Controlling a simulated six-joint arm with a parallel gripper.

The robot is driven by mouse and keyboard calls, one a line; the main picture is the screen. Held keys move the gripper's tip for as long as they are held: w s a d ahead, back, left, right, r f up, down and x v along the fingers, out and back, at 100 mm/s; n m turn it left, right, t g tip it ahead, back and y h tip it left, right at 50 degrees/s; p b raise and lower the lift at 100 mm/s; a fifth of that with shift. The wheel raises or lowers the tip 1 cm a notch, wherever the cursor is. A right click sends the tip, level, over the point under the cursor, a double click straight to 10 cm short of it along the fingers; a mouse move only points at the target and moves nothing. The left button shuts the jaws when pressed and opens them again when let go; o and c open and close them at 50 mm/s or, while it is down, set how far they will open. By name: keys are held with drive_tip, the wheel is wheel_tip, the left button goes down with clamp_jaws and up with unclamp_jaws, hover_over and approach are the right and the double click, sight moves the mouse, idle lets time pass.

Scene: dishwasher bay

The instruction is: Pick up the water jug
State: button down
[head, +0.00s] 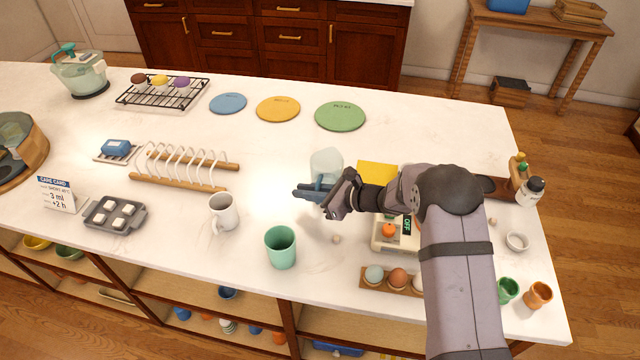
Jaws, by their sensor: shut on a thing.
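A pale, translucent vessel, which I take to be the water jug (326,162), is at the middle of the white counter. Its lower part is hidden behind my gripper. My gripper (316,192) reaches in from the right and is shut on the jug's near side. A dark blue piece shows at the jaws; I cannot tell whether it is the jug's handle or part of the jaws. I cannot tell whether the jug's base touches the counter.
A white mug (223,212) and a green cup (281,248) stand in front to the left. A dish rack (180,168) lies further left. An egg holder (394,281) and a small scale (388,240) sit under my arm. Coloured discs (340,116) lie behind. A teal-handled clear vessel (80,75) stands far left.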

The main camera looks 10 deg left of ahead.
drive_tip(key=shift+r, duration=0.25)
wheel_tip(320, 180, up, 10)
drive_tip(key=b, duration=0.3)
drive_tip(key=shift+f, duration=0.2)
idle(0.7)
drive_tip(key=shift+r, duration=0.15)
